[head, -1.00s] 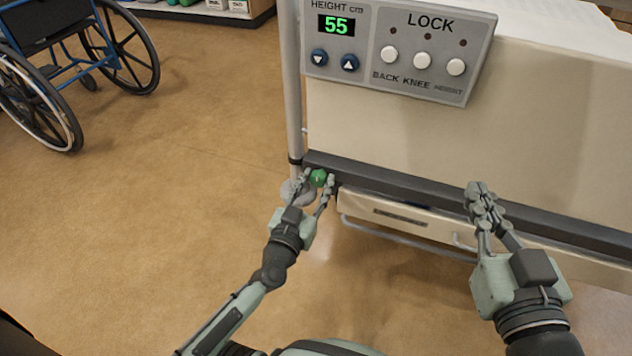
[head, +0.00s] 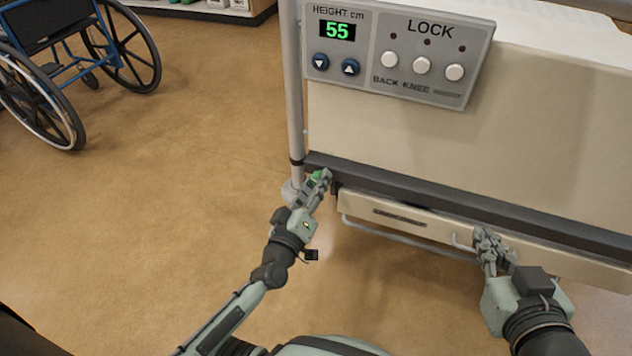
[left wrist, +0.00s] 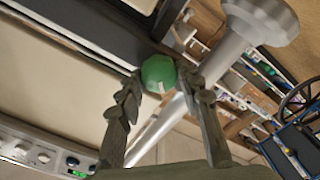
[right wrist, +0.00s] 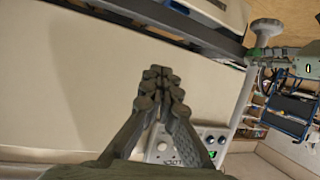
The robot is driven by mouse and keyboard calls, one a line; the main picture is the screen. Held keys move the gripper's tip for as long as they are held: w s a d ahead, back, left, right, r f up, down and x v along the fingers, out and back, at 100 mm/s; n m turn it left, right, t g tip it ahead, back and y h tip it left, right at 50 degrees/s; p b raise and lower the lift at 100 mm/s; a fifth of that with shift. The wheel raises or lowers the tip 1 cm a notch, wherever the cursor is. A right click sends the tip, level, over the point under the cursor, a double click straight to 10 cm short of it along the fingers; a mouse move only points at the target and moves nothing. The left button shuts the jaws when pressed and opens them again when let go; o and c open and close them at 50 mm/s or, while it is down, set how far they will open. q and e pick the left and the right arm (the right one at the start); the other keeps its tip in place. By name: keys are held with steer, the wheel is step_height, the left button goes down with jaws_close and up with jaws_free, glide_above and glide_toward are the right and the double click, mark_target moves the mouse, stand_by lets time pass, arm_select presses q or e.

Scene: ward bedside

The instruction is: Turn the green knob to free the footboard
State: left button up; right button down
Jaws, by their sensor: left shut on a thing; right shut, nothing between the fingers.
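The green knob (head: 316,176) is at the left end of the dark rail (head: 460,205) under the footboard (head: 480,130). My left gripper (head: 322,178) is shut on the knob and partly hides it in the head view. In the left wrist view the green knob (left wrist: 158,73), with a pale mark on its face, sits between the two fingertips (left wrist: 165,85). My right gripper (head: 490,240) is shut and empty, in front of the panel below the rail. In the right wrist view its fingertips (right wrist: 160,80) are together.
A control panel (head: 395,50) reading 55 is fixed on the footboard's upper left. A grey post (head: 293,90) stands left of the footboard. A drawer-like panel with a handle bar (head: 400,235) lies below the rail. A wheelchair (head: 75,65) stands far left; open floor lies between.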

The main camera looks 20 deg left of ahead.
arm_select(q)
steer(key=shift+n, duration=0.9)
steer(key=shift+f+n, duration=0.1)
steer(key=shift+n, duration=0.8)
steer(key=shift+n+b, duration=0.65)
steer(key=shift+n, duration=2.05)
arm_select(e)
steer(key=w+a+r+t+y, duration=0.1)
steer(key=a+r+t, duration=0.1)
steer(key=r, duration=0.3)
steer(key=shift+a+r+t+y, duration=0.35)
steer(key=shift+a+t+y, duration=0.05)
steer(key=shift+a, duration=0.35)
steer(key=shift+r, duration=0.15)
arm_select(q)
steer(key=o, duration=1.1)
steer(key=shift+o, duration=0.2)
steer(key=s, duration=1.2)
steer(key=shift+a, duration=0.25)
